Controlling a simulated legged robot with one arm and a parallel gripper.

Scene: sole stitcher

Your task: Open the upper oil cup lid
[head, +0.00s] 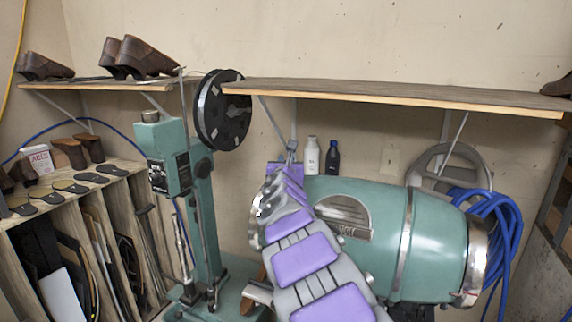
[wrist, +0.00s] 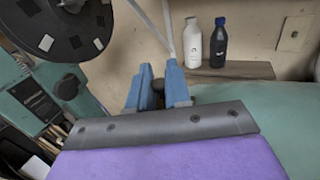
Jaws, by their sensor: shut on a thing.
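The teal sole stitcher has an upright column (head: 205,215) at left and a large barrel-shaped body (head: 380,225) at right. My gripper (head: 291,148) is above the left end of the barrel, beyond my purple and grey arm. In the wrist view its two blue fingers (wrist: 160,82) stand a little apart, with a small dark part (wrist: 157,84) between them. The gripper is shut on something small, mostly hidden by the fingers. I cannot make out the upper oil cup lid for certain, nor whether it is open.
A wooden shelf (head: 390,94) runs above the barrel on metal brackets. A white bottle (head: 312,156) and a dark bottle (head: 333,157) stand behind the gripper. A black reel (head: 221,110) is at upper left. A blue hose (head: 495,225) hangs at right.

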